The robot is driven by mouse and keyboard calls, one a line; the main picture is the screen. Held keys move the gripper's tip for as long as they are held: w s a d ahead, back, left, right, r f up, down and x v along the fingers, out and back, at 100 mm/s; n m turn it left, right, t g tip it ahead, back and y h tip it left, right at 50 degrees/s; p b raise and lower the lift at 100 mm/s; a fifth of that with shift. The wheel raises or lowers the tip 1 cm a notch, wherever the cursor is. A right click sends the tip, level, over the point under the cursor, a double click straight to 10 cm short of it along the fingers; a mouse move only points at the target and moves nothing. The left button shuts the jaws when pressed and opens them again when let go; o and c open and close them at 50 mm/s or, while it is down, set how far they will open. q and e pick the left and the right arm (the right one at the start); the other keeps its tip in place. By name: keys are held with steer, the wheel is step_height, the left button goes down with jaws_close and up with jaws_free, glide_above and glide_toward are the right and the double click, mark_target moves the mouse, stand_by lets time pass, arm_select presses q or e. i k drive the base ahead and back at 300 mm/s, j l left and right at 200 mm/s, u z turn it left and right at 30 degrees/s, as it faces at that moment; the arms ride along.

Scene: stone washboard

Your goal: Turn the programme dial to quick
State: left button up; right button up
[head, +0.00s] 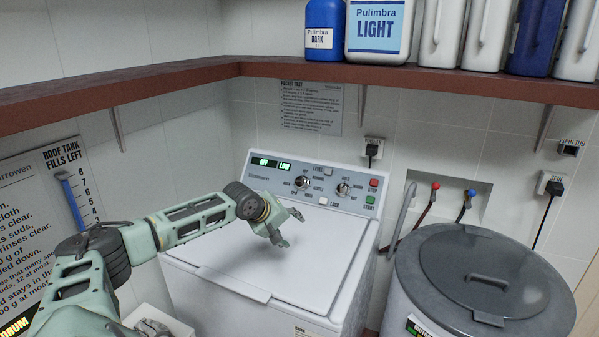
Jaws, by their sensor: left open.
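The white washing machine (255,265) has a grey sloped control panel (322,172) at its back. Two round dials sit on the panel: a left dial (302,183) with several small labels around it, and a right dial (343,189). The labels are too small to read surely, so I cannot tell where either pointer stands. My right gripper is not in view.
A red stop button (374,183) and a green start button (370,200) are at the panel's right end. A brown shelf (400,80) with bottles runs above. A grey lidded tub (485,275) stands at right. The machine's lid is clear.

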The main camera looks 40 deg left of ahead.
mark_target(302, 182)
steer(key=i+j, duration=0.45)
steer(key=j, duration=0.15)
steer(key=i+j, duration=0.45)
steer(key=j, duration=0.2)
